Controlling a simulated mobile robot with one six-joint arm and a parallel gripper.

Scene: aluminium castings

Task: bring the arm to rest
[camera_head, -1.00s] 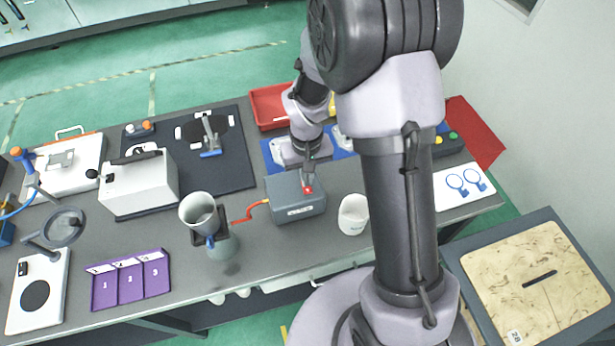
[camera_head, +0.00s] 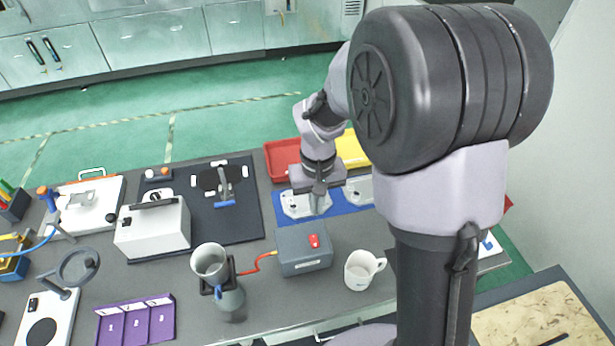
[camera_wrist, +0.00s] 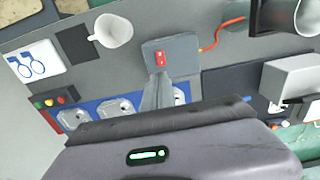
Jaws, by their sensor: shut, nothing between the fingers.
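My arm crosses the right of the head view. My gripper (camera_head: 319,208) is shut and empty, pointing down behind the grey box (camera_head: 303,262) with the red switch (camera_head: 314,241). It looks apart from the box and over the blue mat (camera_head: 281,209) with metal castings. In the wrist view my gripper (camera_wrist: 158,98) shows as narrow closed fingers just short of the grey box (camera_wrist: 178,50) and its red switch (camera_wrist: 160,58). The lower part of that view is filled by my own wrist housing.
A white mug (camera_head: 361,271) stands right of the box. A grey cup-like vessel (camera_head: 210,262) stands in a holder on the left, joined by a red cable (camera_head: 259,263). Red (camera_head: 281,160) and yellow (camera_head: 352,150) trays lie behind. A purple tray (camera_head: 135,322) sits front left.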

